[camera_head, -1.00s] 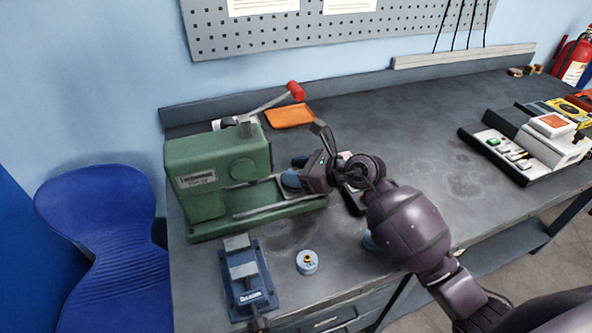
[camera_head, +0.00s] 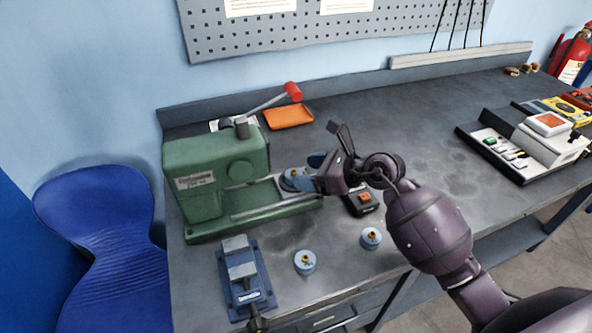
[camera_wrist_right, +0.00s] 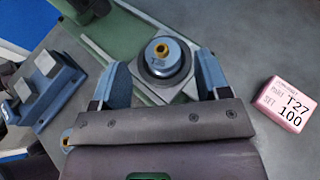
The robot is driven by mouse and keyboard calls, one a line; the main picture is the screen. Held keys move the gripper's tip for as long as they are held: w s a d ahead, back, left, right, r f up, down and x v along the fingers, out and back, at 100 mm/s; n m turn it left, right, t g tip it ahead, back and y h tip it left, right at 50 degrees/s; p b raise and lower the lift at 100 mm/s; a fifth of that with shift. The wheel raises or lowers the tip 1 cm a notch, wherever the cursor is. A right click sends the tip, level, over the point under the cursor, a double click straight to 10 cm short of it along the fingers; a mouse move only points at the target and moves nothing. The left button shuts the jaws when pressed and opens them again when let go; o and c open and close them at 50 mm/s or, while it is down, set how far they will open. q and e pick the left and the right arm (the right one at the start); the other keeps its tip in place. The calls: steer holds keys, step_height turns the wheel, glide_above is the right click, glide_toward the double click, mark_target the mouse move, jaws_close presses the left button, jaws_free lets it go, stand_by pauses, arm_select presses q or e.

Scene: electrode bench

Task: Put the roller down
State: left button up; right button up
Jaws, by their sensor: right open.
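A light blue roller with a brass centre (camera_head: 294,177) sits on the carriage of the green machine (camera_head: 217,180). The wrist view shows this roller (camera_wrist_right: 165,57) upright on a grey square plate (camera_wrist_right: 168,90). My right gripper (camera_wrist_right: 162,62) is open, with one blue finger on each side of the roller and gaps visible between. In the head view the right gripper (camera_head: 311,170) is just right of the roller. Two similar blue pieces with brass centres stand on the bench front, one left (camera_head: 305,262) and one right (camera_head: 371,238). My left gripper is not in view.
A blue vise (camera_head: 243,275) stands at the front left. A dark box with an orange top (camera_head: 362,200) is below my right wrist. A pink labelled box (camera_wrist_right: 287,104) is right of the gripper. An orange tray (camera_head: 288,117) lies behind. The bench centre right is clear.

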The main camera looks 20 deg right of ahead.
steer(key=v, duration=0.8)
steer(key=shift+r, duration=0.2)
steer(key=shift+w+a, duration=0.1)
steer(key=shift+w, duration=0.05)
